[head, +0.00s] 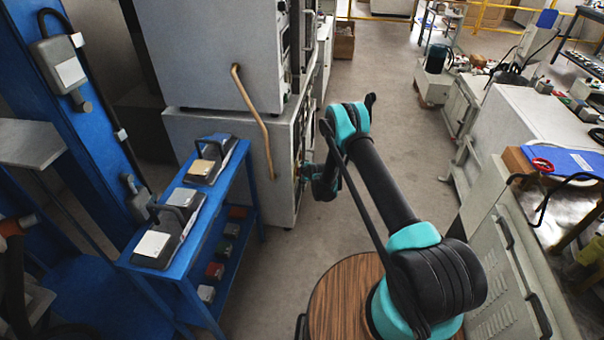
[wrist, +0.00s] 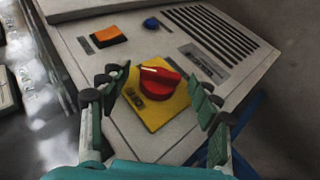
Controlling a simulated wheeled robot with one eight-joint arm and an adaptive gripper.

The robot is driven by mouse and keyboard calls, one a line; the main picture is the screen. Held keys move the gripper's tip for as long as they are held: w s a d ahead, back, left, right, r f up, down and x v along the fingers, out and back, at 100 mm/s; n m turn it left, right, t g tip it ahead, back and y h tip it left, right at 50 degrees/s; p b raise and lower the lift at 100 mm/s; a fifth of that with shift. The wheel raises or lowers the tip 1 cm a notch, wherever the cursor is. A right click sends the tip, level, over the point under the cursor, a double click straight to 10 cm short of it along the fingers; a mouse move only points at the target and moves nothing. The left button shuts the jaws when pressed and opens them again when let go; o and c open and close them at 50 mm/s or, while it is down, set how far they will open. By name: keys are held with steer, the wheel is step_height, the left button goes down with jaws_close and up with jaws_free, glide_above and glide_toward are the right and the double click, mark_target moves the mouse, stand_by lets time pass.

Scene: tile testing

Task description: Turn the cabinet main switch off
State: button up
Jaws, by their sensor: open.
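The main switch (wrist: 158,80) is a red rotary knob on a yellow plate (wrist: 148,114), on the light grey cabinet panel (wrist: 230,75) in the wrist view. A pale ridge runs across the knob's top. My gripper (wrist: 160,95) is open, with one finger on each side of the knob. I cannot tell whether the fingertips touch it. In the head view my gripper (head: 303,172) is at the front of the grey cabinet (head: 225,150); the knob is hidden there.
An orange rocker (wrist: 109,36), a blue button (wrist: 151,23) and vent slots (wrist: 225,32) share the panel. In the head view a blue shelf cart (head: 240,165) with devices stands left of the cabinet. Workbenches line the right. The floor (head: 390,110) between is clear.

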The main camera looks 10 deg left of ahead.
step_height(320, 180, up, 10)
stand_by(0.6)
